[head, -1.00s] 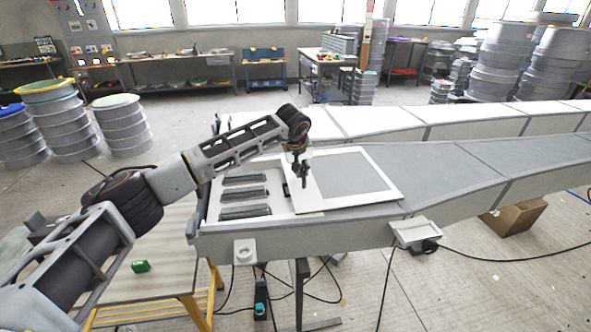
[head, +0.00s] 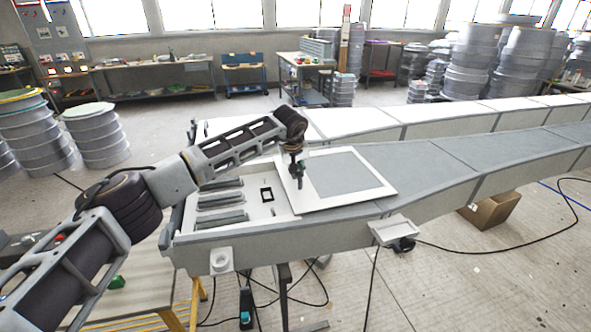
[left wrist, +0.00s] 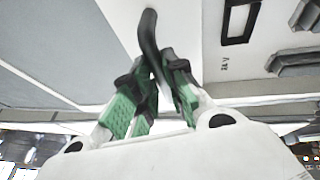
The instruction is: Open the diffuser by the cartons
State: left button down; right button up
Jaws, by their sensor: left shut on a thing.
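The diffuser lid is a flat white-framed panel with a grey centre (head: 345,172); it lies on top of the long grey duct. A dark curved handle (left wrist: 149,35) rises from it in the left wrist view. My left gripper (head: 299,183) is over the panel's left border, its green-padded fingers (left wrist: 150,92) shut on the handle. Left of the panel, the open bay (head: 254,207) shows grey slats (head: 220,200) and a small black-framed square (head: 267,194). The handle's base is partly hidden by the fingers. My right gripper is out of view.
A cardboard carton (head: 490,210) stands on the floor below the duct at right. A small white tray (head: 396,230) juts from the duct's front side. A second white-topped duct (head: 440,112) runs behind. Cables hang below, and a bench (head: 135,285) stands at left.

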pick_arm(q)
jog(key=c, duration=1.5)
grip_release()
jog(key=shift+o, duration=0.2)
jog(key=v, duration=1.2)
